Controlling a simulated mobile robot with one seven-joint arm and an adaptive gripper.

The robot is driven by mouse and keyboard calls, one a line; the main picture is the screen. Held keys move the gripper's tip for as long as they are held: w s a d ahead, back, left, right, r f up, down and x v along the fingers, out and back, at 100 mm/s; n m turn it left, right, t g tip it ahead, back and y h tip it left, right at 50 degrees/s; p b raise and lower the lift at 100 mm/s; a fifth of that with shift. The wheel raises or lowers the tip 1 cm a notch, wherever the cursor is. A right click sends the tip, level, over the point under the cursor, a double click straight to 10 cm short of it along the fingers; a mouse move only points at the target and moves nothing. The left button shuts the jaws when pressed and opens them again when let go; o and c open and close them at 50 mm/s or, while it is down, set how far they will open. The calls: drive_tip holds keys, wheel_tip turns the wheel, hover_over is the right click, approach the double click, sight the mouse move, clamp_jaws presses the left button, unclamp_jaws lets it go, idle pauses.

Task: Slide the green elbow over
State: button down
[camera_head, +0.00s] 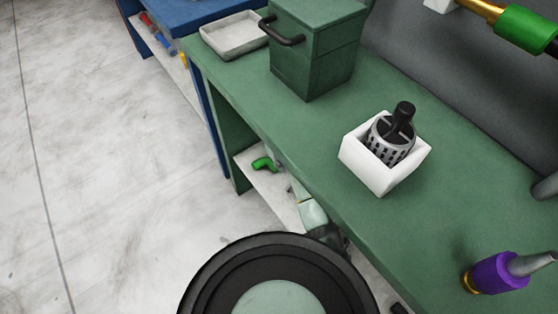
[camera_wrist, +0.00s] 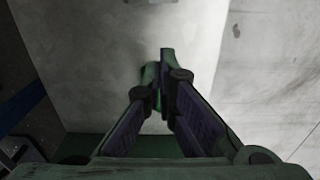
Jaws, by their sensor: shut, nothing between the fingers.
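The green elbow (camera_head: 263,165) lies on the white lower shelf (camera_head: 262,182) under the green bench, near its open left end. In the wrist view a green piece (camera_wrist: 149,74) shows just past my fingertips and is partly covered by them; it looks like the elbow. My gripper (camera_wrist: 163,88) is shut and empty, its fingers meeting close to the elbow. I cannot tell whether they touch it. In the head view my arm reaches in under the bench, and the bench top hides most of my gripper.
The bench top (camera_head: 250,95) overhangs the shelf. On it stand a green box with a black handle (camera_head: 312,65), a pale tray (camera_head: 235,50), a white holder (camera_head: 375,178) with a slotted cup, and a purple-sleeved tool (camera_head: 497,272). Open floor (camera_head: 100,170) lies left.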

sight(266, 158)
wheel_tip(266, 158, down, 7)
drive_tip(key=shift+f, duration=0.2)
idle(0.4)
drive_tip(key=w+a+b, duration=0.1)
drive_tip(key=w, duration=0.1)
drive_tip(key=w+a+b, duration=0.1)
drive_tip(key=w+a, duration=0.1)
drive_tip(key=w+a+b, duration=0.1)
drive_tip(key=w+b, duration=0.1)
drive_tip(key=shift+a+f, duration=0.2)
drive_tip(key=shift+w+a+r, duration=0.15)
drive_tip(key=shift+w+a, duration=0.2)
drive_tip(key=shift+w, duration=0.05)
drive_tip(key=shift+r, duration=0.15)
